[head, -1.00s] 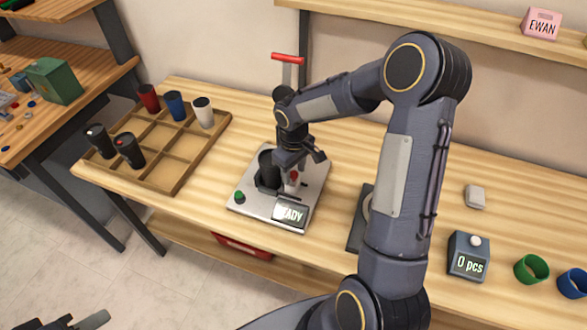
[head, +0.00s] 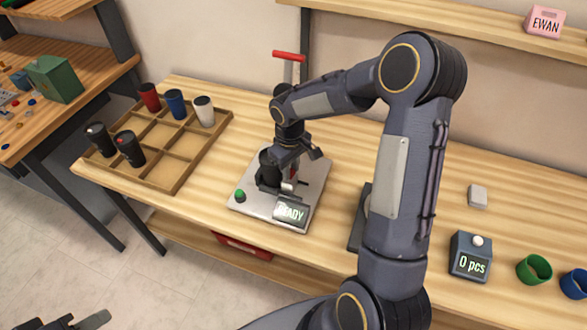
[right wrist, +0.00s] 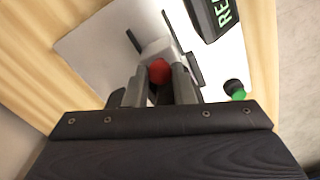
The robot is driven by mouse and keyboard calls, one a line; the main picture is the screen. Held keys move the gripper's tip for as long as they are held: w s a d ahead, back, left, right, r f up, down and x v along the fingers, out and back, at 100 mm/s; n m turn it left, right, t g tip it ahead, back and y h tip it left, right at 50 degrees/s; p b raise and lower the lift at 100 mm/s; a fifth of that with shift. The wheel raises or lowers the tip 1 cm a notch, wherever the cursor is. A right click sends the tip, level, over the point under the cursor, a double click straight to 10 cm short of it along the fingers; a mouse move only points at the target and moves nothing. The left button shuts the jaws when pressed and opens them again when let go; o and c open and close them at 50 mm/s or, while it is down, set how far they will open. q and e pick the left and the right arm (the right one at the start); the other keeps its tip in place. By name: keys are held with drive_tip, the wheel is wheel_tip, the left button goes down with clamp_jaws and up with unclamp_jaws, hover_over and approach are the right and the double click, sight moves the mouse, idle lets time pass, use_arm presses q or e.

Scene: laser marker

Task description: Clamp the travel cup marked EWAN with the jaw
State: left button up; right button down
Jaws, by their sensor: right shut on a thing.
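The laser marker's steel plate (head: 312,185) lies on the bench, with a display reading READY (head: 291,212) at its front. My left gripper (head: 82,321) shows only partly at the bottom left edge, away from the bench.
A wooden divided tray (head: 183,182) at left holds several cups. A green button (head: 239,195) sits on the plate's front-left corner. A pink EWAN card (head: 544,22) stands on the shelf.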

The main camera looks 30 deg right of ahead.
drive_tip(key=c, duration=1.2)
unclamp_jaws()
wheel_tip(320, 180, up, 7)
drive_tip(key=shift+r+b, duration=0.15)
drive_tip(key=shift+b, duration=0.15)
drive_tip(key=shift+r, duration=0.3)
drive_tip(key=shift+s+r, duration=0.15)
drive_tip(key=shift+r, duration=0.1)
drive_tip(key=s+a+r+m+t+y, duration=0.1)
drive_tip(key=s+r+m+t, duration=0.1)
drive_tip(key=s+r, duration=0.65)
drive_tip(key=s+a+f+m+t+y, duration=0.1)
drive_tip(key=s+a, duration=0.1)
drive_tip(key=s, duration=0.5)
drive_tip(key=s+a+f+m+t+y, duration=0.1)
drive_tip(key=s+a+m+t, duration=0.1)
drive_tip(key=s, duration=0.6)
drive_tip(key=shift+a+t+y, duration=0.3)
drive_tip(key=shift+a+y, duration=0.1)
drive_tip(key=shift+a, duration=0.2)
